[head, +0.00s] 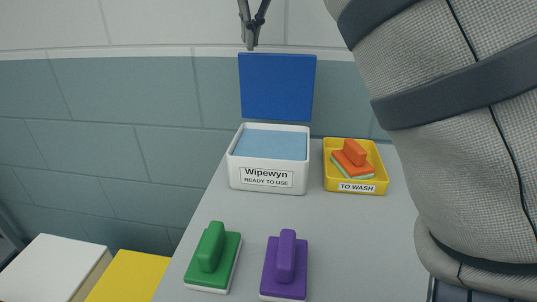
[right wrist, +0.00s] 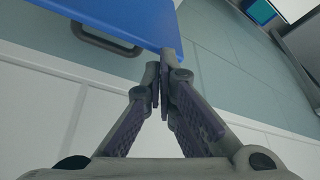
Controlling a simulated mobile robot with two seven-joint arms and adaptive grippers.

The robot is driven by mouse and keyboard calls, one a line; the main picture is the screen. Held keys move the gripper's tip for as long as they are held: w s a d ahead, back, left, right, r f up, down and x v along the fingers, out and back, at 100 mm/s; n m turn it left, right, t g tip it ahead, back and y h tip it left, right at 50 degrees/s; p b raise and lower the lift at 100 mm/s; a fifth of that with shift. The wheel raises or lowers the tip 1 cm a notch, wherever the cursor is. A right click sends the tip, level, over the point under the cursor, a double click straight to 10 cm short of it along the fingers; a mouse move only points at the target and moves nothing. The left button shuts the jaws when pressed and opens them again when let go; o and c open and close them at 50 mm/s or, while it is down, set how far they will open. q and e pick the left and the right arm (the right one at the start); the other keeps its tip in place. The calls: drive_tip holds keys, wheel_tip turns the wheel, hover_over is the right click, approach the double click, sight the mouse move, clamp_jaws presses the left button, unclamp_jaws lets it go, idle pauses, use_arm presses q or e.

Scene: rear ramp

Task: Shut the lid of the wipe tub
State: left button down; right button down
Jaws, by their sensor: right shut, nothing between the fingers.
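The wipe tub (head: 268,178) is a white box labelled "Wipewyn READY TO USE" on the grey table, with light blue wipes (head: 270,144) inside. Its blue lid (head: 277,88) stands open and upright at the tub's back edge. My right gripper (head: 250,46) is shut and empty, just above the lid's top left edge in the head view. In the right wrist view its fingertips (right wrist: 163,68) are close to an edge of the blue lid (right wrist: 120,18); I cannot tell whether they touch. My left gripper is not in view.
A yellow tray (head: 356,188) labelled "TO WASH" stands right of the tub with an orange-handled scrubber (head: 352,155) in it. Green (head: 212,256) and purple (head: 285,264) handled blocks stand in front. A tiled wall (head: 100,140) is behind. My right arm hides the right side.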

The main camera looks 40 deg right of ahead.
drive_tip(key=shift+f, duration=0.45)
drive_tip(key=shift+s+a+f, duration=0.2)
drive_tip(key=shift+s+a, duration=0.35)
drive_tip(key=shift+a, duration=0.15)
drive_tip(key=shift+s+a+f, duration=0.25)
drive_tip(key=shift+s+a, duration=0.35)
drive_tip(key=shift+a, duration=0.15)
drive_tip(key=shift+s+a+f, duration=0.2)
drive_tip(key=shift+s+a, duration=0.35)
drive_tip(key=shift+a, duration=0.15)
drive_tip(key=shift+r, duration=0.15)
wheel_tip(320, 180, up, 7)
idle(0.8)
drive_tip(key=shift+f, duration=0.2)
